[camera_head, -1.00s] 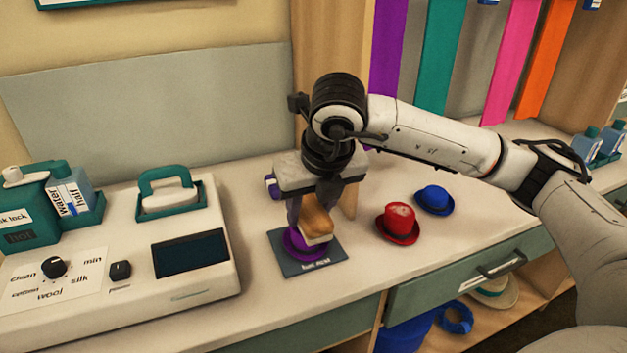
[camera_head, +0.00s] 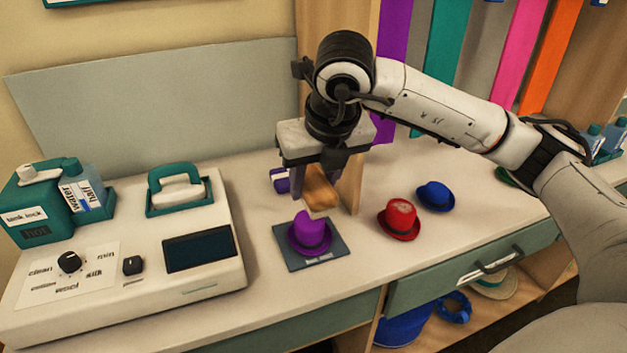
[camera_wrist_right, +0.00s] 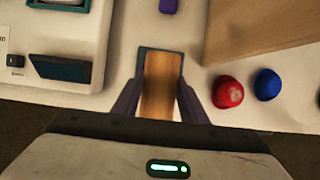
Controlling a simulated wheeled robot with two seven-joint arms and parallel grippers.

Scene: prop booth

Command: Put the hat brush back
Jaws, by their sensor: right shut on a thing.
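The hat brush (camera_head: 321,190) has a tan wooden back and a pale underside. My right gripper (camera_head: 320,182) is shut on it and holds it tilted in the air, above and behind the purple hat (camera_head: 309,234). The brush also shows between the fingers in the right wrist view (camera_wrist_right: 162,85). The purple hat sits upright on a dark square mat (camera_head: 333,257) on the counter, apart from the brush. In the right wrist view the brush hides the hat. My left gripper is not in view.
A red hat (camera_head: 399,219) and a blue hat (camera_head: 435,196) stand to the right. A purple object (camera_head: 280,180) and a wooden panel (camera_head: 351,185) are behind the gripper. A white machine (camera_head: 120,270) fills the left counter. The front counter (camera_head: 270,300) is clear.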

